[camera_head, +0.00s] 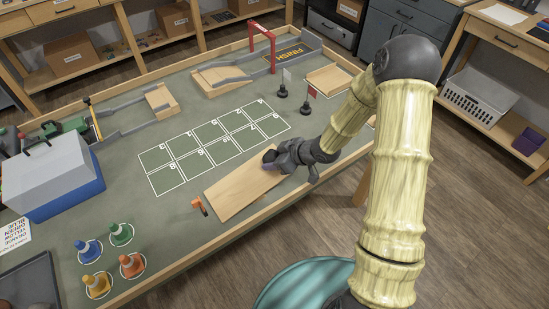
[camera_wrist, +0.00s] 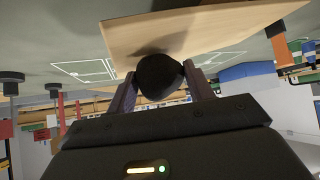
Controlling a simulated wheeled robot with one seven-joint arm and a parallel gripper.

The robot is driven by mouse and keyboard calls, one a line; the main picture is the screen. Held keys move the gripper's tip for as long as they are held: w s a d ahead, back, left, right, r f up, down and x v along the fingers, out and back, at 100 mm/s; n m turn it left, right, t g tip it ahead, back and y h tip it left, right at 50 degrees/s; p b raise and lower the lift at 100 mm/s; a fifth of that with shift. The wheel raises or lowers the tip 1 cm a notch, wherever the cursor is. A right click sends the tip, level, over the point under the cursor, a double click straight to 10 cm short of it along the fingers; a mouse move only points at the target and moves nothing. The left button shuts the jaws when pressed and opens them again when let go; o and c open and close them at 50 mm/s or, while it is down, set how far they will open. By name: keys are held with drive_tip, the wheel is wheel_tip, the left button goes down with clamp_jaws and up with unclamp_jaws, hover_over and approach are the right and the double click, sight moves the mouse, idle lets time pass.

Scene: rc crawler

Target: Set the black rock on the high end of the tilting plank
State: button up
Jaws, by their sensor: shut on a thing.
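The tilting plank (camera_head: 236,193) is a plain light wooden board near the table's front edge, and it also fills the top of the wrist view (camera_wrist: 215,28). My gripper (camera_head: 271,160) is at the plank's far right end in the head view. In the wrist view my gripper (camera_wrist: 155,85) is shut on the black rock (camera_wrist: 160,76), a dark rounded lump between the two fingers. The rock (camera_head: 268,156) shows small and partly covered in the head view. A dark shadow lies on the plank beside the rock. I cannot tell whether the rock touches the plank.
An orange post (camera_head: 199,205) stands beside the plank's near left end. White-outlined squares (camera_head: 215,143) lie behind the plank. Two small flags on black bases (camera_head: 305,108) stand to the right. Several coloured cones (camera_head: 121,235) and a blue-and-white box (camera_head: 55,182) are at the left.

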drive_tip(key=shift+f+b, duration=1.3)
drive_tip(key=shift+f, duration=0.6)
drive_tip(key=o, duration=1.2)
drive_tip(key=p+v, duration=0.4)
drive_tip(key=v, duration=1.3)
drive_tip(key=shift+d+r+p, duration=0.15)
drive_tip(key=shift+r+p, duration=0.05)
drive_tip(key=shift+p, duration=0.1)
